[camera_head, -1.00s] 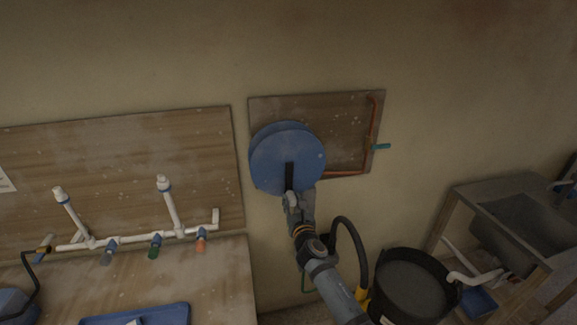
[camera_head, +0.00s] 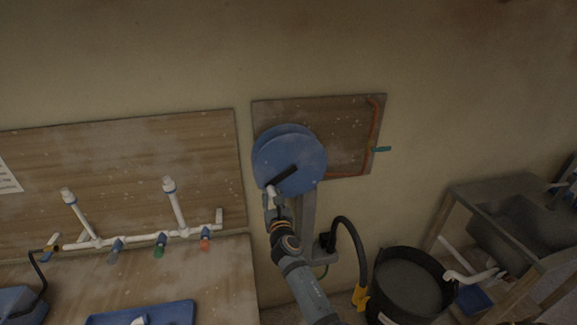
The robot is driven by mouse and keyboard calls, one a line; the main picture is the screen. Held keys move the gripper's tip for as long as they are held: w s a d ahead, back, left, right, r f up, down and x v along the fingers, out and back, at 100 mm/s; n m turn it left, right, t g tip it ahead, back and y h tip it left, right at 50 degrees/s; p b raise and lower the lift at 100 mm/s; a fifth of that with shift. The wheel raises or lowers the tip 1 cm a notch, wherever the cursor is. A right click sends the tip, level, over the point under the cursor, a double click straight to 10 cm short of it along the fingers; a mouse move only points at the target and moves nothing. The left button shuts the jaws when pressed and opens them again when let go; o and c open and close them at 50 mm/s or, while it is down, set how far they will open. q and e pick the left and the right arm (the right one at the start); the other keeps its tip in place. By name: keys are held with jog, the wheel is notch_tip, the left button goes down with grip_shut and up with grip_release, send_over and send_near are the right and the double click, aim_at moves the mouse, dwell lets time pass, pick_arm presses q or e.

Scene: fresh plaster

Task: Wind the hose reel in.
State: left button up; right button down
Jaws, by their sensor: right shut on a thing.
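A black hose (camera_head: 351,232) hangs in a curve below the reel and ends near a yellow part (camera_head: 360,297). My left gripper is not in view.
A black bucket (camera_head: 409,285) stands on the floor right of my arm. A sink (camera_head: 520,225) in a wooden stand is at the right. At the left, a bench holds white pipes (camera_head: 150,238), coloured valves and a blue tray (camera_head: 150,313). A copper pipe (camera_head: 374,135) runs on the board.

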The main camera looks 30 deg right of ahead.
jog(key=shift+d+f, duration=0.1)
jog(key=shift+d, duration=0.1)
jog(key=r+p, duration=0.1)
jog(key=a+r+p, duration=0.1)
jog(key=r, duration=0.1)
jog(key=a+r+p, duration=0.1)
jog(key=shift+w+r, duration=0.2)
jog(key=shift+r, duration=0.15)
jog(key=shift+d+f, duration=0.1)
notch_tip(320, 180, up, 4)
jog(key=shift+d+f, duration=0.1)
jog(key=shift+s+d+r, duration=0.15)
jog(key=shift+d+r, duration=0.1)
jog(key=shift+r, duration=0.2)
